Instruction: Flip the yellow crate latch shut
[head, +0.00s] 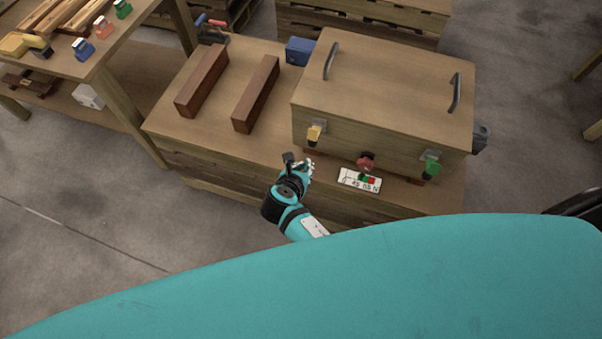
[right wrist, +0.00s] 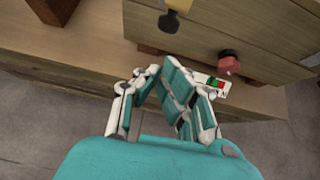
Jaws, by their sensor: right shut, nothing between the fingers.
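The yellow latch (head: 314,133) is on the front wall of the wooden crate (head: 385,85), at its left end. It also shows at the top of the right wrist view (right wrist: 170,22). I cannot tell from its tilt whether it is open or shut. My right gripper (head: 298,163) is shut and empty, just in front of and below the yellow latch, apart from it. Its fingertips (right wrist: 161,70) meet near the platform edge in the right wrist view. My left gripper is not in view.
Two brown bars (head: 256,94) lie left of the crate. A table (head: 119,52) with small coloured parts stands at left.

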